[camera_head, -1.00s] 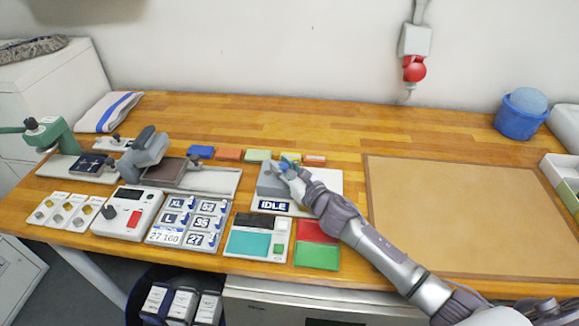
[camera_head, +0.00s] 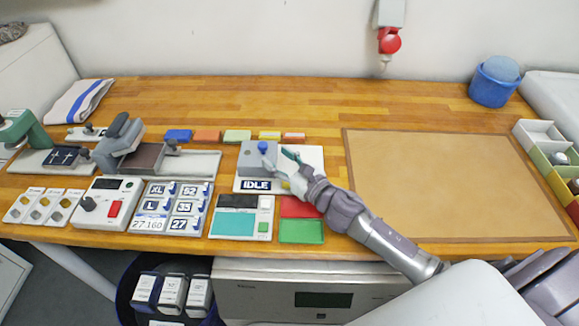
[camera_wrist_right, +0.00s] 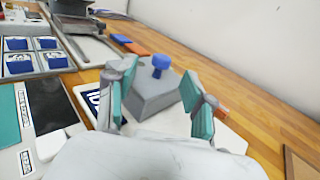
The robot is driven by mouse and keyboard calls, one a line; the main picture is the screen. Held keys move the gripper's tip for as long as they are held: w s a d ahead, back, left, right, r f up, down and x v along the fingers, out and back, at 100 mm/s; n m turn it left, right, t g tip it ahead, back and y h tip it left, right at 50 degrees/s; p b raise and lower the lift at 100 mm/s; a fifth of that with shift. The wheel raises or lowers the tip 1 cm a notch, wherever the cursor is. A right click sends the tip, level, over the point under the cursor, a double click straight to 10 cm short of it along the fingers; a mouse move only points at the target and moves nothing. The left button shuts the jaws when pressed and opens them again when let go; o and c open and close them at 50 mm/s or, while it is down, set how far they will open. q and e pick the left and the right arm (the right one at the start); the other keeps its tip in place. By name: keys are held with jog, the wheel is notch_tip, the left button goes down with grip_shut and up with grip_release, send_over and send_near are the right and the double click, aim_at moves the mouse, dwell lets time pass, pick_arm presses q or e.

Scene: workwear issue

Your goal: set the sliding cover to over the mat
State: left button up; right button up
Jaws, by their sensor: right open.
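The sliding cover, a grey block (camera_head: 256,161) with a blue knob (camera_head: 264,147) on top, sits on the left part of a white plate (camera_head: 313,157). A label reading IDLE (camera_head: 256,185) is on the plate's front. The plate's right part is bare. My right gripper (camera_head: 280,163) is open beside the cover, on its right and front side, with nothing held. In the right wrist view the cover (camera_wrist_right: 150,98) and its knob (camera_wrist_right: 161,63) show beyond and between the spread teal fingers (camera_wrist_right: 160,105). I cannot tell which surface is the mat. My left gripper is out of view.
A large tan board (camera_head: 440,185) lies on the right. Several coloured blocks (camera_head: 237,136) line up behind the plate. A teal-screened panel (camera_head: 237,222) and a red and green tray (camera_head: 301,231) lie in front.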

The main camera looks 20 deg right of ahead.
jog(key=shift+v, duration=2.35)
jog(key=shift+r, duration=0.1)
